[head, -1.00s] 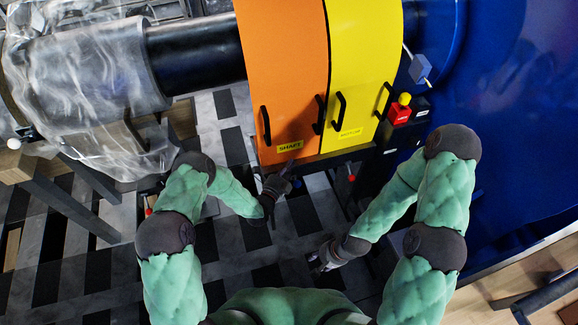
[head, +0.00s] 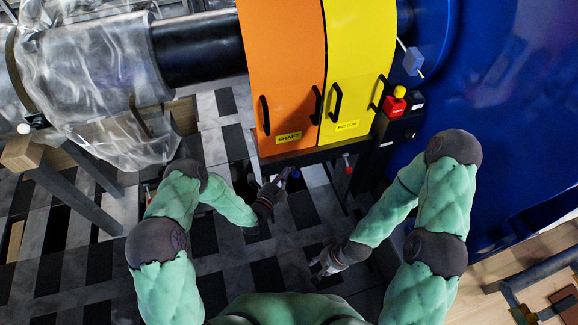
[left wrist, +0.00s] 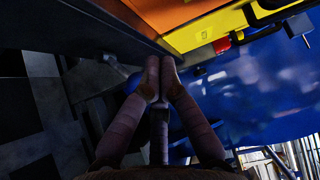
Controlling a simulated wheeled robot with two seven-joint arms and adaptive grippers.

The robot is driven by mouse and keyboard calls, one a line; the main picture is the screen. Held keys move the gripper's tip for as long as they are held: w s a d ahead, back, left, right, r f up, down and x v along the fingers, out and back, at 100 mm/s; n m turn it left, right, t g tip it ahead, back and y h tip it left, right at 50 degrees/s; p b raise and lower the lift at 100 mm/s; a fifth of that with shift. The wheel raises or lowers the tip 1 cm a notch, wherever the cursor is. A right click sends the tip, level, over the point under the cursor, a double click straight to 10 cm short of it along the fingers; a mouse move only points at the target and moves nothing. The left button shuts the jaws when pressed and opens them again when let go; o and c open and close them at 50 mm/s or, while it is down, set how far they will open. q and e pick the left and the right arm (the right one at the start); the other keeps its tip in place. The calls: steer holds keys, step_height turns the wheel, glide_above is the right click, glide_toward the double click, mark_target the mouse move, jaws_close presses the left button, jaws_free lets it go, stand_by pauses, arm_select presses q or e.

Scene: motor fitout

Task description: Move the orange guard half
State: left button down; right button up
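The orange guard half (head: 285,75) is a tall curved panel labelled "SHAFT", with a black handle near each side. It stands beside the yellow guard half (head: 358,70), labelled "MOTOR", over the dark shaft line. Part of the orange panel also shows in the left wrist view (left wrist: 165,12). My left gripper (head: 288,175) is below the orange guard's lower edge, apart from its handles. In the left wrist view its fingertips (left wrist: 160,62) meet, with nothing visible between them. My right gripper (head: 316,266) hangs lower, clear of both guards; its fingers are too small to read.
A dark rail (head: 312,153) runs under the guards. A red and yellow button box (head: 396,100) sits right of the yellow guard, beside a large blue housing (head: 500,90). Clear plastic sheeting (head: 95,80) covers machinery at left. The checkered floor below is mostly open.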

arm_select(q)
steer(key=p+v, duration=0.1)
steer(key=v, duration=0.4)
steer(key=shift+s+a, duration=0.1)
steer(key=shift+s, duration=0.25)
